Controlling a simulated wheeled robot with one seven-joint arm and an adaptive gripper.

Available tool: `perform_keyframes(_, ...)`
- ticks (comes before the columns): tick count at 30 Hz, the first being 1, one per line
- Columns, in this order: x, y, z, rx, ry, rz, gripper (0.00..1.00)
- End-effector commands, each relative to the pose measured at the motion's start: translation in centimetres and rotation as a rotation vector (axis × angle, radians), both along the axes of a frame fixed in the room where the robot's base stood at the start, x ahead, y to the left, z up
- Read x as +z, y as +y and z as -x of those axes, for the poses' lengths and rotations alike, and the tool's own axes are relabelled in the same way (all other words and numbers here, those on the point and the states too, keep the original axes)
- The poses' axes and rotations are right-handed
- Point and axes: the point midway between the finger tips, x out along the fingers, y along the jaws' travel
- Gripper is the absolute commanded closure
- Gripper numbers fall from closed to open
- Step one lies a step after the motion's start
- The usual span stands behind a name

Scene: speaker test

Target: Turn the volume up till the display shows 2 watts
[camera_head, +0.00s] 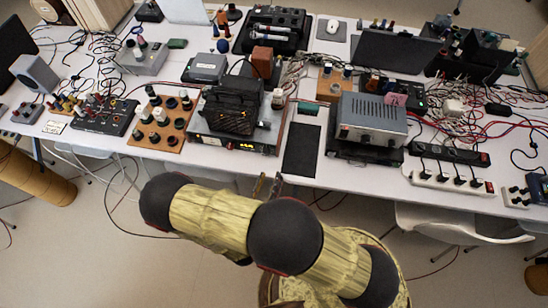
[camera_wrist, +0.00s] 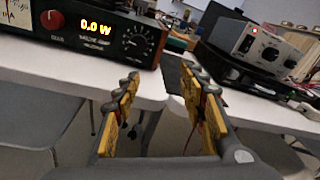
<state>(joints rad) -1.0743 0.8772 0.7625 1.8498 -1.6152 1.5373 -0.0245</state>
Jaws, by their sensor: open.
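The amplifier (camera_head: 232,143) is a dark box with an orange display, near the table's front edge. In the wrist view its display (camera_wrist: 96,24) reads 0.0 W. A dark round knob (camera_wrist: 138,42) with a white scale around it sits right of the display. A red knob (camera_wrist: 52,18) sits left of the display, beside part of a white meter. My gripper (camera_wrist: 160,82) is open and empty, below and in front of the panel, touching nothing. In the head view my gripper (camera_head: 267,187) is just off the table's front edge, right of the amplifier.
A grey metal box (camera_head: 371,118) stands on a dark device to the right. A black flat pad (camera_head: 301,149) lies between it and the amplifier. A wooden board with several knobs (camera_head: 160,123) is to the left. Cables and a power strip (camera_head: 450,180) fill the right side.

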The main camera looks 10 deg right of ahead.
Motion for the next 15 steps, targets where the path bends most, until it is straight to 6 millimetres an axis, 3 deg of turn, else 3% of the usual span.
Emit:
perform_keyframes(3, 0.5, 2.7, -1.3, 0.092, -0.026, -0.003, 0.58)
perform_keyframes(5, 0.9, 3.3, -1.6, 0.118, -0.036, 0.002, 0.58)
perform_keyframes(15, 1.2, 2.3, -4.3, 0.115, -0.048, 0.009, 0.58)
